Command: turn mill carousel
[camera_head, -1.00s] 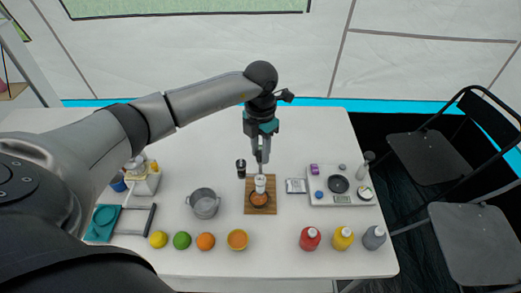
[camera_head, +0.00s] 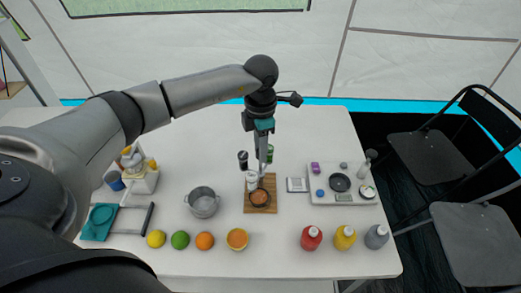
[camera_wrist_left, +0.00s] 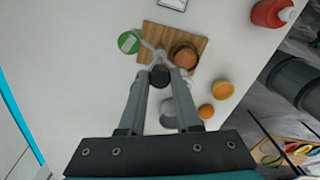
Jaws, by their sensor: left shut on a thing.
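The mill carousel stands at the back edge of a wooden board. Its white arms (camera_wrist_left: 160,56) show in the left wrist view. It carries a black mill (camera_head: 243,159), a green mill (camera_head: 269,150) and a white mill (camera_head: 252,180). The green one also shows in the wrist view (camera_wrist_left: 129,42). My left gripper (camera_head: 262,174) points down and is shut on the carousel near its middle. The fingers hide part of it, and I cannot tell exactly which part is between the tips. My right gripper is not in view.
The wooden board (camera_head: 250,207) holds a brown-filled bowl (camera_head: 259,198) just in front of the carousel. A metal pot (camera_head: 202,203) stands left. Fruit lies along the front. A red bottle (camera_head: 311,238) and others stand front right. A tray (camera_head: 352,198) lies at right.

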